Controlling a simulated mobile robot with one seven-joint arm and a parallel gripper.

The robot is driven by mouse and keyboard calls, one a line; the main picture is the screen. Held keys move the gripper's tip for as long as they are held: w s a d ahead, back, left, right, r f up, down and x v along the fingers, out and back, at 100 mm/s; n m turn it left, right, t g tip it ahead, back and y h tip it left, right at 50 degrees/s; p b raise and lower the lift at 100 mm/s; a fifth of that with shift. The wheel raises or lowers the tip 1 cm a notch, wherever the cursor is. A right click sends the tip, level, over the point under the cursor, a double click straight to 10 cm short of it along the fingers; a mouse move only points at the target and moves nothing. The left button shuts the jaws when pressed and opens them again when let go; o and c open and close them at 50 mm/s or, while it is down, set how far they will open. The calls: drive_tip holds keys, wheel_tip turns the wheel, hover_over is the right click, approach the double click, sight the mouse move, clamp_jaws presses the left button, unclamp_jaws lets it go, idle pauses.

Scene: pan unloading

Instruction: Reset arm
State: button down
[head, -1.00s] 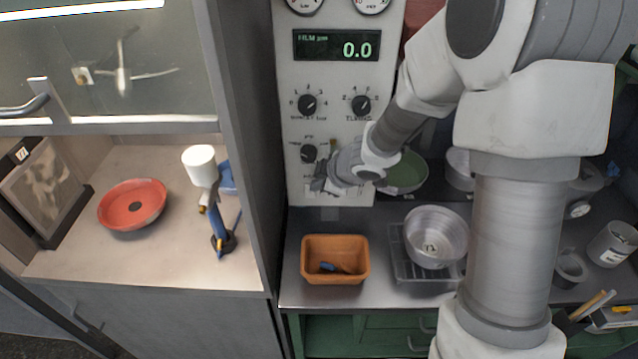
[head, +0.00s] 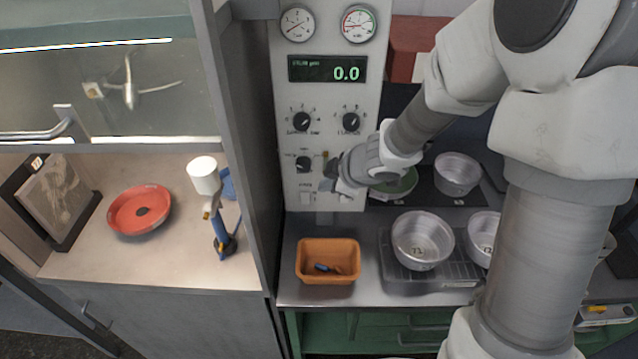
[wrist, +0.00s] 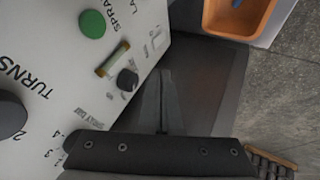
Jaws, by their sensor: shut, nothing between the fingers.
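My gripper (head: 331,178) is shut and empty, held in the air in front of the lower part of the white control panel (head: 325,110). In the wrist view, the closed fingers (wrist: 160,100) point past the panel's edge, with a dark knob (wrist: 127,79) and a green button (wrist: 92,24) beside them. I cannot tell whether the fingertips touch anything. My arm reaches in from the right and hides part of the counter behind it.
An orange bin (head: 328,278) with a small blue item stands on the counter below my gripper. A metal pan (head: 422,240) sits on a wire rack, with another pan (head: 483,232) to its right. A grey cabinet post (head: 247,150) stands left of the panel.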

drive_tip(key=shift+s+d+r, duration=0.2)
drive_tip(key=shift+d+r, duration=0.1)
drive_tip(key=shift+r, duration=0.3)
drive_tip(key=s+d+r+m+t+h+b, duration=0.2)
drive_tip(key=s+d+r+m+h+b, duration=0.35)
drive_tip(key=d+r+m, duration=0.7)
drive_tip(key=s+a+f+m+g+b, duration=0.1)
drive_tip(key=s+m, duration=0.1)
drive_tip(key=s, duration=0.6)
drive_tip(key=s+a+f+m+g, duration=0.1)
drive_tip(key=s+f, duration=0.1)
drive_tip(key=s, duration=0.7)
drive_tip(key=shift+s+m+g+y+b, duration=0.2)
drive_tip(key=shift+m+g+y+b, duration=0.15)
drive_tip(key=shift+y, duration=0.1)
drive_tip(key=shift+f, duration=0.1)
